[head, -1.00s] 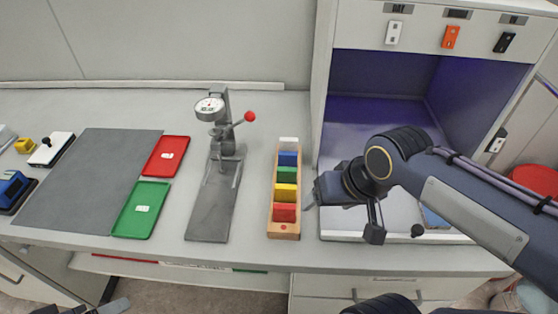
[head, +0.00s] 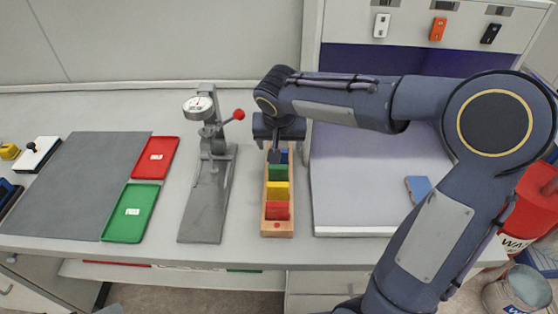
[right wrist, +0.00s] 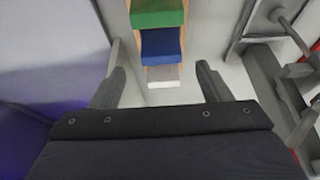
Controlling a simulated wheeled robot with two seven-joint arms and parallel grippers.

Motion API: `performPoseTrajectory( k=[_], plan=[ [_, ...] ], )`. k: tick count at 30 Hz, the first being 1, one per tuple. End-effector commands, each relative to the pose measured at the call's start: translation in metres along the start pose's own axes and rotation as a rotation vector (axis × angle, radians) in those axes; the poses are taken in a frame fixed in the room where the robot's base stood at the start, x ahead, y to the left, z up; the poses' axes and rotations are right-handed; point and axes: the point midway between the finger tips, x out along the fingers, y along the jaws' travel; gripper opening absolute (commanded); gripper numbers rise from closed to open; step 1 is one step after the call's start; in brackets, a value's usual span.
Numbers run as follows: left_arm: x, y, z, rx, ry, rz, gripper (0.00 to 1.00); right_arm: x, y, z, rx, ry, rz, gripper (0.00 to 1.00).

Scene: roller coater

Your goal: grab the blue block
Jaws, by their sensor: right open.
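A narrow wooden rack (head: 277,229) on the bench holds a row of coloured blocks. The blue block (head: 285,155) stands behind the green block (head: 278,172) and is partly covered by my gripper in the head view. My right gripper (head: 277,147) is open above the far end of the rack. In the right wrist view the blue block (right wrist: 161,46) lies between the lines of the open fingers, just beyond the tips, with the white block (right wrist: 163,76) nearer me. Nothing is held. My left gripper is not clearly seen.
Yellow (head: 278,190) and red (head: 277,210) blocks fill the rack's near end. A gauge stand (head: 205,180) with a red-knobbed lever stands close left. Red (head: 155,157) and green (head: 130,213) trays lie further left. A booth at right has a small blue piece (head: 417,188) on its floor.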

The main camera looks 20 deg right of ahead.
Motion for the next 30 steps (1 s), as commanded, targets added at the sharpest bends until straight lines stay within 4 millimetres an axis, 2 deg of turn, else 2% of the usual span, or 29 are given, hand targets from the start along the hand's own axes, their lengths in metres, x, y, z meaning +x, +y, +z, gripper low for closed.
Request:
performPoseTrajectory(
  k=[10,14,20,30],
  plan=[
    [-0.007,0.003,-0.004,0.0,0.0,0.0,0.76,0.047,-0.002,0.006,-0.001,-0.003,0.001,0.71],
    [-0.007,0.003,-0.004,0.0,0.0,0.0,0.76,0.055,-0.002,0.006,0.0,-0.002,-0.001,0.71],
    [-0.007,0.003,-0.004,0.0,0.0,0.0,0.76,0.055,-0.002,0.006,0.0,0.0,-0.001,0.71],
    [-0.007,0.003,-0.004,0.0,0.0,0.0,0.76,0.054,-0.002,0.006,0.0,0.0,-0.001,0.26]
  ],
)
